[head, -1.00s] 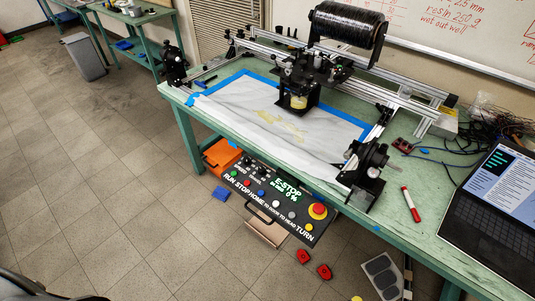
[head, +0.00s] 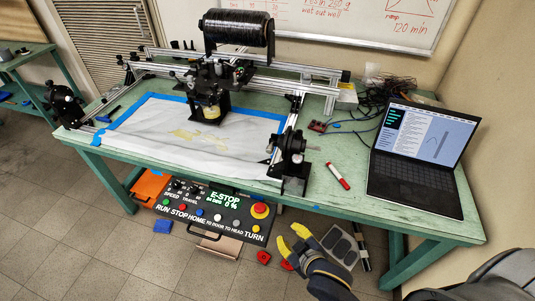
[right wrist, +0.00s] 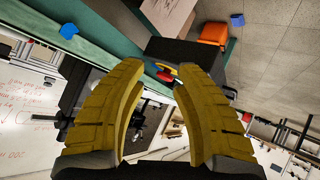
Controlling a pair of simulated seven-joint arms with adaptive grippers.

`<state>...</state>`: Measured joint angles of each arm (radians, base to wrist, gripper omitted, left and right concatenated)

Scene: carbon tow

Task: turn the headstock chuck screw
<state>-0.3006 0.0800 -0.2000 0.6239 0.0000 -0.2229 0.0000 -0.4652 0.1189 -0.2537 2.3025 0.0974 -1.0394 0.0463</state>
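A winding machine stands on the green table, with a black end unit with a round chuck (head: 292,158) at its near right corner. A second black end unit (head: 65,105) is at the left end. I cannot tell for certain which is the headstock, and the chuck screw is too small to make out. My right gripper (head: 292,238) has yellow fingers and is in front of the table, below and apart from the right unit. In the right wrist view its fingers (right wrist: 157,72) are spread with nothing between them. My left gripper is not in view.
A control panel (head: 215,213) with an E-STOP and coloured buttons hangs at the table's front edge. A red marker (head: 338,176) and an open laptop (head: 420,150) lie right of the machine. A black spool (head: 238,28) sits above the rail. White sheet (head: 190,133) covers the middle.

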